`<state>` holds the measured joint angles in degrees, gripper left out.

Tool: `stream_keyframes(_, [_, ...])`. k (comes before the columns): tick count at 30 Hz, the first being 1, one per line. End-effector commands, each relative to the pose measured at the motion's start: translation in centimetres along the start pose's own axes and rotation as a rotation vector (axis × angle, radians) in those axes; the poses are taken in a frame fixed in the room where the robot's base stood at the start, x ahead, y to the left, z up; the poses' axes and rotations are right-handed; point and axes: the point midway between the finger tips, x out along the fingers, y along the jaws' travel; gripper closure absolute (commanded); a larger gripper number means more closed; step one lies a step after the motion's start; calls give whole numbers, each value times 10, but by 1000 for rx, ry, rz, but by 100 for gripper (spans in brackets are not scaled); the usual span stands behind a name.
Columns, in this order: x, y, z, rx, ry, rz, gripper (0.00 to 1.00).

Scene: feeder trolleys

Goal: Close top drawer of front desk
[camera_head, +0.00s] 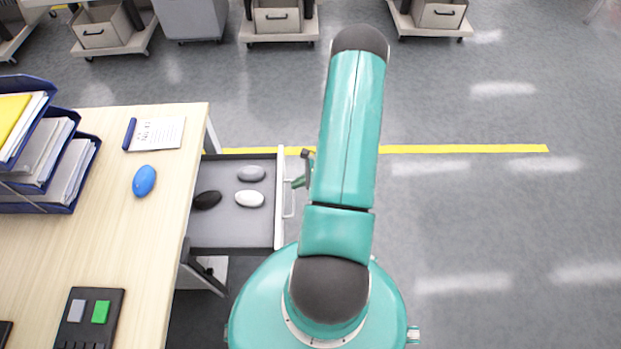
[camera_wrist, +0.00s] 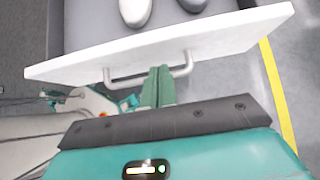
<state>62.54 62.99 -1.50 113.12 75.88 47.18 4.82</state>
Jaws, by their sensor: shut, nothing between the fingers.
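The desk's top drawer (camera_head: 233,235) is pulled out to the right of the desk in the head view. A black, a grey and a white oval object lie in it. Its white front panel (camera_wrist: 235,32) and bar handle (camera_wrist: 183,70) fill the upper wrist view. My gripper (camera_wrist: 158,72) is shut and empty, its green fingertips at the handle, between the handle's two ends. I cannot tell whether they touch the handle or the panel. In the head view my gripper (camera_head: 299,182) is just right of the handle, partly hidden by my arm.
The wooden desk (camera_head: 150,230) bears a blue oval object (camera_head: 144,181), a notepad (camera_head: 160,134), blue paper trays (camera_head: 72,190) and a dark button pad (camera_head: 88,320). Trolleys with boxes (camera_head: 278,20) stand at the back. The floor to the right is clear, crossed by a yellow line.

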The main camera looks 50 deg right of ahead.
Motion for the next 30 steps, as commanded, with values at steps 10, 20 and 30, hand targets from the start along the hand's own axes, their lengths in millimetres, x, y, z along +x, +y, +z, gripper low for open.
stream_keyframes(10, [18, 2, 18, 0, 2, 0, 100])
stream_keyframes(20, [18, 1, 19, -1, 1, 0, 100])
stream_keyframes(30, [36, -9, 37, -2, -1, 2, 100])
